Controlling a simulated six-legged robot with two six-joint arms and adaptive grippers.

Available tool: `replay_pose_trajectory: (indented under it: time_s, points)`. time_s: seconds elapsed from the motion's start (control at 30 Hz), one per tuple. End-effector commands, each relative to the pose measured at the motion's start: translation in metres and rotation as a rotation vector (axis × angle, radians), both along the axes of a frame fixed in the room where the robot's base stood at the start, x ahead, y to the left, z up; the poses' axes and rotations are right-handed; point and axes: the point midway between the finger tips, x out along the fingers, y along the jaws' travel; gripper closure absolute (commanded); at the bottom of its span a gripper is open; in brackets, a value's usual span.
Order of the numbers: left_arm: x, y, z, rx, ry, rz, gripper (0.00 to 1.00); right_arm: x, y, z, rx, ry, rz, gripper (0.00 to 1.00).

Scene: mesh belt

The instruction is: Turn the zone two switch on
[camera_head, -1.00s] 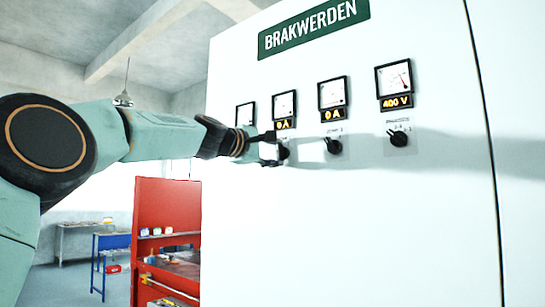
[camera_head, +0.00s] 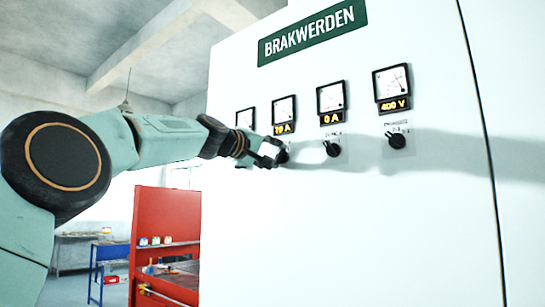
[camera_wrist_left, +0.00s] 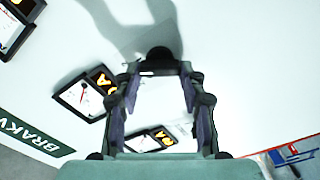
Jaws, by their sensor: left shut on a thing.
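The white cabinet (camera_head: 400,220) carries a row of meters, with black rotary switches below them. The zone labels are too small to read; I take the second switch from the left (camera_head: 284,157) as zone two. My left gripper (camera_head: 276,154) is at this switch, shut on it, and partly hides it. The meter above it (camera_head: 284,109) shows a lit figure in the seventies of A. In the left wrist view the fingers (camera_wrist_left: 160,76) reach either side of the dark knob (camera_wrist_left: 160,56). My right gripper is not in view.
Right of my gripper are another switch (camera_head: 333,149), under a 0 A meter (camera_head: 331,97), and a switch (camera_head: 396,140) under a 400 V meter (camera_head: 392,82). A red rack (camera_head: 165,218) and a blue-framed table (camera_head: 108,270) stand at lower left. The cabinet's lower front is clear.

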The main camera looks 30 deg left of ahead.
Motion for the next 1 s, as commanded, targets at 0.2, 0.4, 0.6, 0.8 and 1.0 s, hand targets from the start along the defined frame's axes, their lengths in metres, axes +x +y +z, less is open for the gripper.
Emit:
replay_pose_trajectory:
  time_s: [0.2,0.4,0.6,0.8,1.0]
  points:
    - [0.0013,-0.0018,-0.0034,0.016,0.007,-0.004,0.9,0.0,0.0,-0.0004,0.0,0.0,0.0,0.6]
    - [0.0016,-0.0021,-0.004,0.015,0.009,-0.005,0.9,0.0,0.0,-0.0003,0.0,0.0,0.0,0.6]
    - [0.0013,-0.0017,-0.0037,0.014,0.007,-0.004,0.46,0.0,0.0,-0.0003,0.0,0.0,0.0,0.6]
    - [0.0008,-0.001,-0.0024,0.012,0.005,-0.002,0.36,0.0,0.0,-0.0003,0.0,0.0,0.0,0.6]
    - [0.0006,-0.0006,-0.0016,0.011,0.003,-0.002,0.36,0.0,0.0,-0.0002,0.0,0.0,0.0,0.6]
